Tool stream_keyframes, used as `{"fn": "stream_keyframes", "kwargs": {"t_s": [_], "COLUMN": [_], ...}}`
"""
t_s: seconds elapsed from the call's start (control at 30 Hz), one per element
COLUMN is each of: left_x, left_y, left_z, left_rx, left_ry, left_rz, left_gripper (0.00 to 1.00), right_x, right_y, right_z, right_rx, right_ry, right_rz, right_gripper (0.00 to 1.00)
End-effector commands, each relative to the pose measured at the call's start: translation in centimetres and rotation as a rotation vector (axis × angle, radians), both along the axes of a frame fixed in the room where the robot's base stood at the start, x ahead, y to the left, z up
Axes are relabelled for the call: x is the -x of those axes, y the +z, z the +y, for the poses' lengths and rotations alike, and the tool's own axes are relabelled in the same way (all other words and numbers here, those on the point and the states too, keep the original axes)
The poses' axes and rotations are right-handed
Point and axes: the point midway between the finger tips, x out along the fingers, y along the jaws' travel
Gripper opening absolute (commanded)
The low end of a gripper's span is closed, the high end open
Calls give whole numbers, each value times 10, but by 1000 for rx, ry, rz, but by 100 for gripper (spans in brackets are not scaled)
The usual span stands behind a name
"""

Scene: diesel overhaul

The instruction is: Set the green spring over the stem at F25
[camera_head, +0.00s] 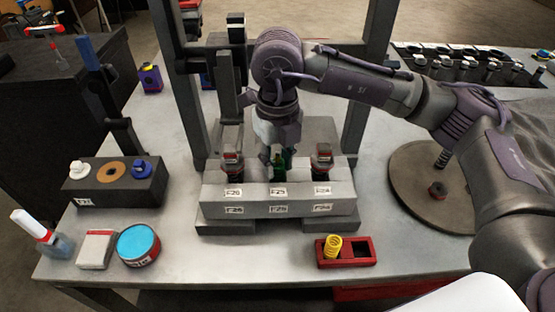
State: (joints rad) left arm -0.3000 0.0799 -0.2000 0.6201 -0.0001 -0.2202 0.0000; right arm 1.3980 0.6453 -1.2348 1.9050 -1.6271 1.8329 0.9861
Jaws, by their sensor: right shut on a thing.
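My right gripper (278,152) points down over the middle position of the grey block (278,203). It is shut on the green spring (279,166), which shows only as a small dark green patch between the fingers. The label below this middle position reads F25 (278,192). The stem there is hidden by the spring and fingers, so I cannot tell whether the spring is around it or just above it. My left gripper is not in view.
Dark, red-banded assemblies stand at the left (232,163) and right (322,160) positions, close beside the gripper. Dark press uprights (186,90) flank the block. A yellow spring (332,246) stands in a red tray (366,262) in front. A round turntable (420,205) is at right.

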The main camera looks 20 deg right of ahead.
Motion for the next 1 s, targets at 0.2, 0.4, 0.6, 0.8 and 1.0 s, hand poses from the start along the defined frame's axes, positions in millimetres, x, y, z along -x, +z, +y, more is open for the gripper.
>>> {"fn": "stream_keyframes", "kwargs": {"t_s": [0.2,0.4,0.6,0.8,1.0], "left_x": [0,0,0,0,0], "left_y": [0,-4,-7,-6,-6], "left_z": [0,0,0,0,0], "left_rx": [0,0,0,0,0], "left_ry": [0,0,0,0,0], "left_rz": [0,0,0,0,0], "left_gripper": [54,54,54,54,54], "right_x": [0,0,0,0,0], "right_y": [1,-1,-1,-1,-1], "right_z": [0,0,0,0,0], "right_rx": [0,0,-1,0,0], "right_ry": [0,0,0,0,0], "right_rz": [-1,-1,0,0,0], "right_gripper": [0,0,0,33,59]}}
